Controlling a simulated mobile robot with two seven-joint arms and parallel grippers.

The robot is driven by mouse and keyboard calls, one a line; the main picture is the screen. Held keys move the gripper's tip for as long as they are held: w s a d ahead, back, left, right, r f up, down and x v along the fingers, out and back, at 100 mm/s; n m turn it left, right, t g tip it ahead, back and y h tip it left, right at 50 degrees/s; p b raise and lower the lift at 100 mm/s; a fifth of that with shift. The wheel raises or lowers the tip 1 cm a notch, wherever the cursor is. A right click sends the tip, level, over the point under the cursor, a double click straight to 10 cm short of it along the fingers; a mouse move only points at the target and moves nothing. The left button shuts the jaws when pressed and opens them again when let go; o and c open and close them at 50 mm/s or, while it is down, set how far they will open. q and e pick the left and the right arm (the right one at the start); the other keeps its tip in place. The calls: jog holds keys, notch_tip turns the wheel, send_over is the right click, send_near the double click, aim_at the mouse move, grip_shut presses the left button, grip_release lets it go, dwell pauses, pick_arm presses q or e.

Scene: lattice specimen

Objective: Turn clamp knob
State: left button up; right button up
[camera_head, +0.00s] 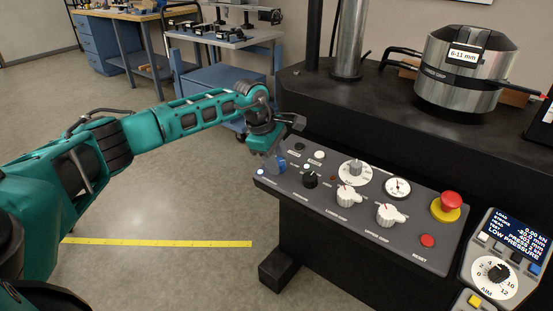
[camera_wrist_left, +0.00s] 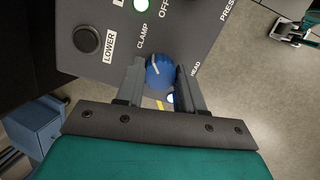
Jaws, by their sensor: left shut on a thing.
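The clamp knob (camera_wrist_left: 160,72) is blue with a pale pointer line, next to the printed word CLAMP in the left wrist view. In the head view the knob (camera_head: 281,164) shows at the left end of the sloped grey control panel (camera_head: 330,212). My left gripper (camera_wrist_left: 161,82) is shut on the knob, one finger on each side of it. In the head view my left gripper (camera_head: 272,160) reaches the panel from the left and partly hides the knob.
A red emergency button (camera_head: 450,201) and a pendant with a screen (camera_head: 515,240) are at the right. A steel cylinder unit (camera_head: 460,80) stands behind. Open floor lies left.

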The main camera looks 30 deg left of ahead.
pick_arm(q)
jog(key=o, duration=1)
jog(key=shift+o, duration=0.2)
jog(key=p+v, duration=0.1)
jog(key=v, duration=1.2)
jog(key=shift+p, duration=0.3)
